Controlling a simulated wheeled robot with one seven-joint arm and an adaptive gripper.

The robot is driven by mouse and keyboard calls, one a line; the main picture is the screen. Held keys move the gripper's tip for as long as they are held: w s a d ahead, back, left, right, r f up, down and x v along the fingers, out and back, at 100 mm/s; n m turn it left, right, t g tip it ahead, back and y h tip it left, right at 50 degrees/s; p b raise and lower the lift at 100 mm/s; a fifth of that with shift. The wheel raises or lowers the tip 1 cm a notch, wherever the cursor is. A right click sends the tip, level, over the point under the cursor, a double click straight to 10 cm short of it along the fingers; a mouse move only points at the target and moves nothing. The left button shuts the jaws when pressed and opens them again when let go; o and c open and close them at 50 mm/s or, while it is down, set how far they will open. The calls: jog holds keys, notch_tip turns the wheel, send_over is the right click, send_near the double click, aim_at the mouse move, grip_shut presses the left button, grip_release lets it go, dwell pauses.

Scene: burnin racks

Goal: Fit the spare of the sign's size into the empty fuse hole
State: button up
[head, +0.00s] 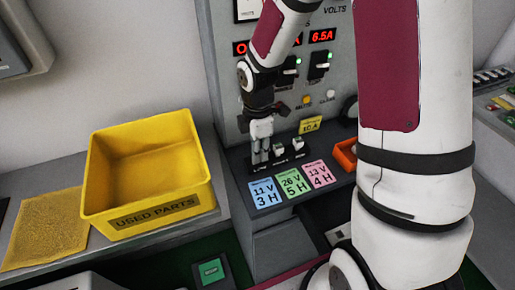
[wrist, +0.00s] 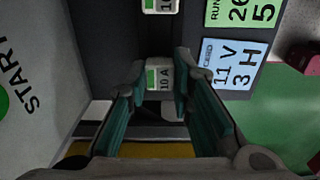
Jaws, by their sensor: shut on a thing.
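My gripper (head: 261,150) points down at the left end of the fuse row on the console ledge. In the wrist view its two fingers (wrist: 158,82) are shut on a pale fuse (wrist: 160,74) with a green stripe, marked 10 A. I cannot tell whether this fuse is seated in a hole or just above it; the fingers hide its base. Two other fuses, a middle one (head: 278,149) and a right one (head: 298,143), stand in the row. One neighbouring fuse (wrist: 160,5) shows at the wrist view's top edge. The yellow sign (head: 310,125) reads 10 A.
An orange bin (head: 343,155) sits right of the row; its contents are hidden. Blue (head: 266,192), green (head: 293,182) and pink (head: 319,174) cards lie in front. A yellow used parts bin (head: 150,215) stands left. The panel (head: 228,70) rises close behind.

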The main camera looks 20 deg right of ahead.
jog(key=o, duration=1.4)
jog(key=shift+r+p, duration=1.9)
jog(key=shift+r, duration=0.85)
